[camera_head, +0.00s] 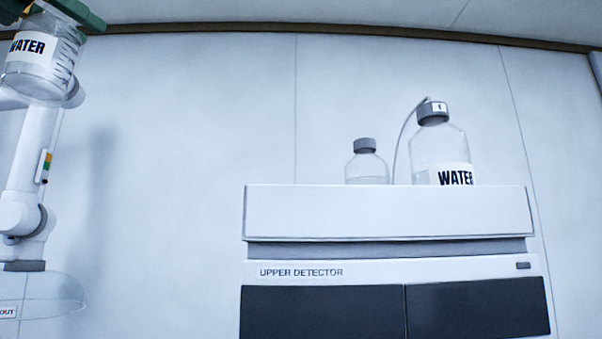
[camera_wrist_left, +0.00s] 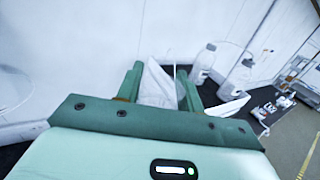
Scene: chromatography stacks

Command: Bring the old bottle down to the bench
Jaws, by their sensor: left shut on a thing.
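A clear bottle (camera_head: 42,62) with a black-on-white WATER label is held high at the upper left of the head view. My left gripper (camera_head: 60,10), green, is shut on it near its top, and the picture edge cuts off part of the gripper. In the left wrist view, my left gripper's fingers (camera_wrist_left: 160,85) have a pale, unclear shape between them. Another WATER bottle (camera_head: 441,150), with a grey cap and a thin tube, stands in the tray on the upper detector. Which bottle is the old one is not marked. My right gripper is not in view.
The white tray (camera_head: 385,212) tops the UPPER DETECTOR unit (camera_head: 390,270). A small grey-capped bottle (camera_head: 366,166) stands in it. Wall space left of the detector is clear.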

